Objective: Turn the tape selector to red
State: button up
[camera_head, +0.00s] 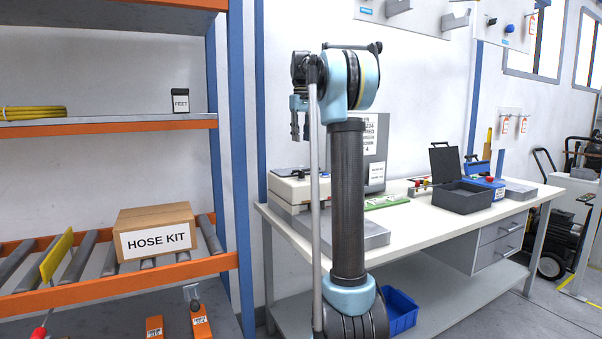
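I cannot make out a tape selector or a red setting for it in the head view. My gripper (300,138) hangs from the raised arm, left of the upright arm link, with its fingers pointing down. Its two fingers look apart, with nothing seen between them. It appears in front of the white wall, left of a grey upright panel with printed labels. My arm hides part of the workbench (425,214) and some of what stands on it.
A beige instrument (290,190) stands at the bench's left end. A black open case (462,197) and a blue device (487,184) stand farther right. A shelf rack at left holds a HOSE KIT box (155,232). A blue bin (401,312) sits under the bench.

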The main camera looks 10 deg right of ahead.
aim_at(301, 174)
notch_tip(301, 174, down, 14)
jog(key=shift+d+f, duration=0.1)
dwell(0.5)
grip_shut()
